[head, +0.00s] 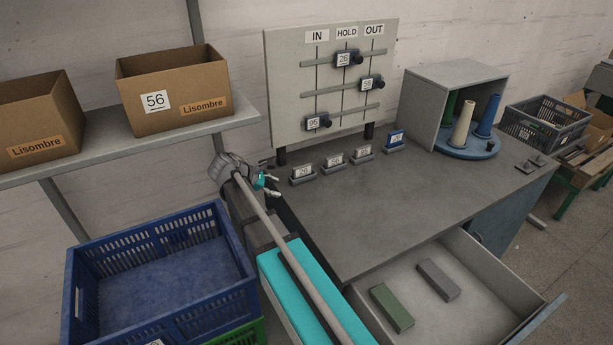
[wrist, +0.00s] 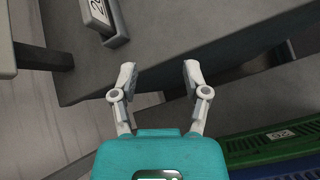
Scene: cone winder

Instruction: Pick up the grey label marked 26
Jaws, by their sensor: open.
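Several small upright labels in holders stand in a row along the back left of the table. The leftmost is a grey-holder label (head: 303,173); its number starts with 2, and the second digit is too small to be sure of. In the wrist view a label in a grey holder (wrist: 116,33) is cut off at the top, its number also starting with 2. Two more grey-holder labels (head: 334,161) (head: 363,151) stand to its right, then a blue one (head: 395,139). My gripper (head: 270,183) is open and empty, left of the leftmost label, near the table's left edge; it also shows in the wrist view (wrist: 160,70).
A board (head: 285,70) behind the table carries IN, HOLD and OUT columns with tags 26, 56 and 95. A cone rack (head: 430,95) stands back right. An open drawer (head: 490,299) holds a green and a grey block. A blue crate (head: 88,260) is at left. The table's middle (head: 400,205) is clear.

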